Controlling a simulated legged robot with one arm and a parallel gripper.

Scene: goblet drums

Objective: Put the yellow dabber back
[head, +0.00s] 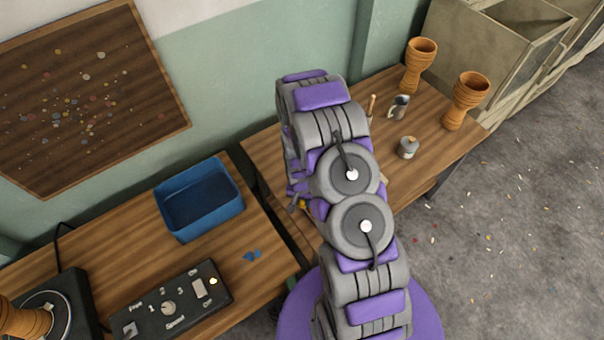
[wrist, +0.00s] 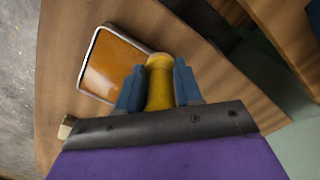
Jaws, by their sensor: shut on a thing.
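In the wrist view, the yellow dabber (wrist: 160,92) is between the two blue fingers of my gripper (wrist: 159,84), which is shut on it. Its rounded end points away from the gripper. A white-rimmed tray (wrist: 82,62) with an orange surface lies just beyond and left of the dabber, on the wooden table. I cannot tell whether the dabber is touching anything below. In the head view my arm covers most of the gripper; only a small yellow spot shows at the arm's left edge. The tray is hidden there.
In the head view, a blue bin (head: 232,211) and a control box (head: 190,303) stand on the left table. Two goblet drums (head: 419,65) (head: 466,100) and a small grey pot (head: 408,147) stand on the right table.

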